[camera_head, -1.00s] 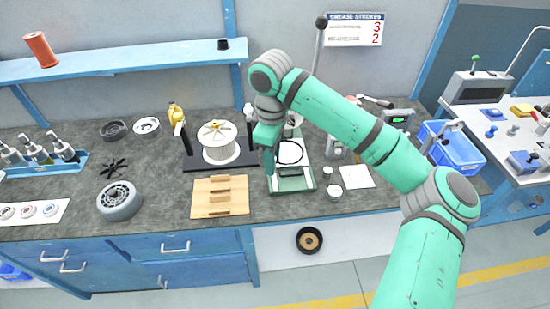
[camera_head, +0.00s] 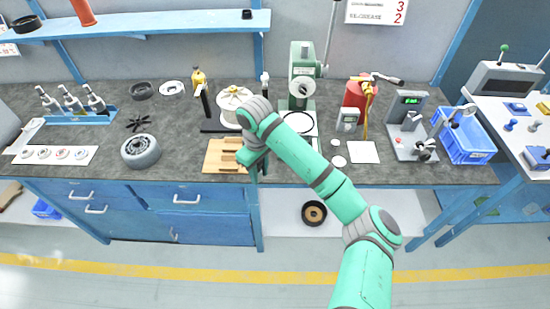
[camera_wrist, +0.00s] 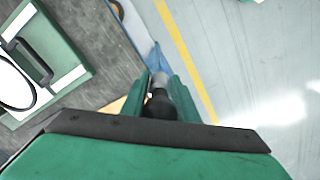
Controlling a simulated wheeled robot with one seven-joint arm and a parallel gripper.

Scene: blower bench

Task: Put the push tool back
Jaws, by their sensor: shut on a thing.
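My gripper (camera_head: 254,172) hangs near the bench's front edge, just right of the wooden board in the head view. In the wrist view its fingers (camera_wrist: 158,88) are closed around a dark, rounded piece with a grey part, which I take to be the push tool (camera_wrist: 158,104). The tool's lower end is hidden. The slotted wooden board (camera_head: 217,160) lies flat on the bench, partly behind my gripper. A bit of it shows beside the fingers in the wrist view (camera_wrist: 114,106).
A green press (camera_head: 302,75) stands behind my arm, its base partly hidden. A white spool (camera_head: 232,97), a grey rotor (camera_head: 140,151) and a red extinguisher (camera_head: 356,98) are around it. A blue crate (camera_head: 462,140) is at right. The floor in front is clear.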

